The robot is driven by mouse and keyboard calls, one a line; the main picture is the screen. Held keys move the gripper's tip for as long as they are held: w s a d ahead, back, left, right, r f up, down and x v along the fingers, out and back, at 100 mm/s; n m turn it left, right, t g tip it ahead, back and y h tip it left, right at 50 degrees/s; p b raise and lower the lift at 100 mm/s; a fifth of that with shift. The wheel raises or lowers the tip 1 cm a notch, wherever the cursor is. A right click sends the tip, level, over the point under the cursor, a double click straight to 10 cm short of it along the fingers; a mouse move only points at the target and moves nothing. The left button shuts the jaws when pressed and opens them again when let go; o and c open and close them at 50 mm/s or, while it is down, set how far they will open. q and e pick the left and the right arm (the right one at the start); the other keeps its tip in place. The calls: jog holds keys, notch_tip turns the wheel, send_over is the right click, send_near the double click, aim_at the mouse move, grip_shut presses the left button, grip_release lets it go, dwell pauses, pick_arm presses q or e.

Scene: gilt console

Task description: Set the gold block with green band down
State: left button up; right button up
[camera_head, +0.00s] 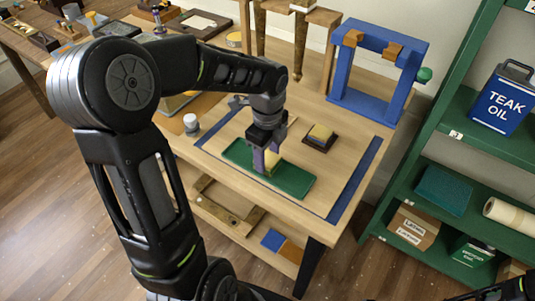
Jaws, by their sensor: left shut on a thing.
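My left gripper (267,164) points down over the green tray (294,185) on the workbench. It is shut on a pale gold block (274,158), mostly hidden by the purple-grey finger in front. I cannot make out its green band. The block's lower end is at or just above the tray floor; I cannot tell whether it touches. My right gripper is not discernible; only a dark piece of my own body shows in the bottom right corner.
Right of the gripper, a small dark wooden tray (309,144) holds a gold block with a bluish band (321,132). A blue frame (364,105) stands behind. Green shelves (458,143) rise at the right. The green tray's right part is clear.

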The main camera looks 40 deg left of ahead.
aim_at(268, 159)
pick_arm(q)
jog(key=shift+f, duration=0.15)
jog(key=o, duration=1.4)
jog(key=shift+c, duration=0.2)
jog(key=shift+r, duration=0.3)
notch_tip(268, 159, up, 12)
jog(key=shift+f, duration=0.1)
